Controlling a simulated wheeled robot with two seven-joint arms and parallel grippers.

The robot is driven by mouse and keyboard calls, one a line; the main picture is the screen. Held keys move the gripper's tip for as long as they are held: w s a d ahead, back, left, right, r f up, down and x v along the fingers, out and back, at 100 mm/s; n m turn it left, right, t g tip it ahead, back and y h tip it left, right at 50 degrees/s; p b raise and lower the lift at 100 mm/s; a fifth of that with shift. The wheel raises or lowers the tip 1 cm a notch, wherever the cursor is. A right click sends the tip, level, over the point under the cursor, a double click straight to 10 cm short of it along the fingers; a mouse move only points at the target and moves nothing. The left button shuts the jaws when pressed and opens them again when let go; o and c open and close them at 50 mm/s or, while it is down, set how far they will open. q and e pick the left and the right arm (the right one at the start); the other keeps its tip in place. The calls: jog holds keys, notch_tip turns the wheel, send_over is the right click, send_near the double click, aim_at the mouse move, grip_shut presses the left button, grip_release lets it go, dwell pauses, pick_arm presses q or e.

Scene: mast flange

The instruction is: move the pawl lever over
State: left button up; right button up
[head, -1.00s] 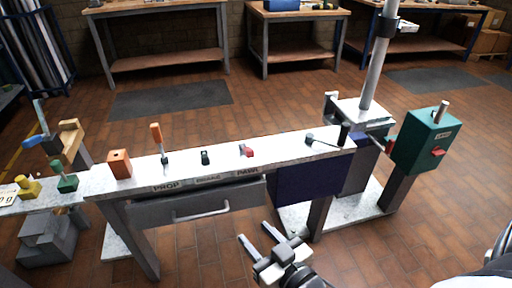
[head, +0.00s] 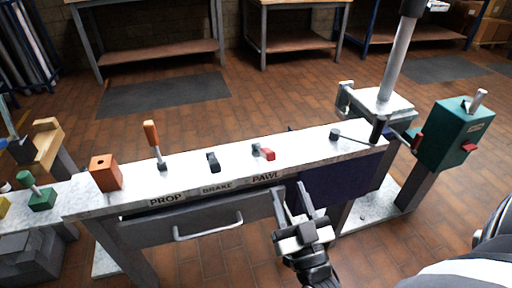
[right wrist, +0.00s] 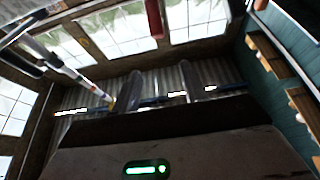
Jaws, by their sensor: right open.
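The pawl lever (head: 264,153) is a short red-ended lever lying low on the white speckled bench top, just behind the PAWL label (head: 265,177). My right gripper (head: 297,196) is open and empty. In the head view it shows in front of the bench's front edge, below and right of the pawl lever, apart from it. In the right wrist view its two fingers (right wrist: 158,88) point toward windows and a corrugated wall; no lever shows between them. My left gripper is not in view.
An orange-handled lever (head: 152,138) stands upright behind PROP, and a low black lever (head: 213,162) sits behind BRAKE. An orange block (head: 105,173) is at left. A small dark-knobbed lever (head: 336,135), a grey mast (head: 398,58) and a green box (head: 453,132) are at right.

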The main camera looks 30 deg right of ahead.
jog(key=b, duration=0.3)
send_near(267, 149)
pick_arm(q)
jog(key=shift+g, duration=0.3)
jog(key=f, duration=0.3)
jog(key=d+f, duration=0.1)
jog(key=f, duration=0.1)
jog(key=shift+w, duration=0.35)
pick_arm(e)
jog(key=x, duration=1.1)
jog(key=shift+c, duration=0.3)
grip_shut()
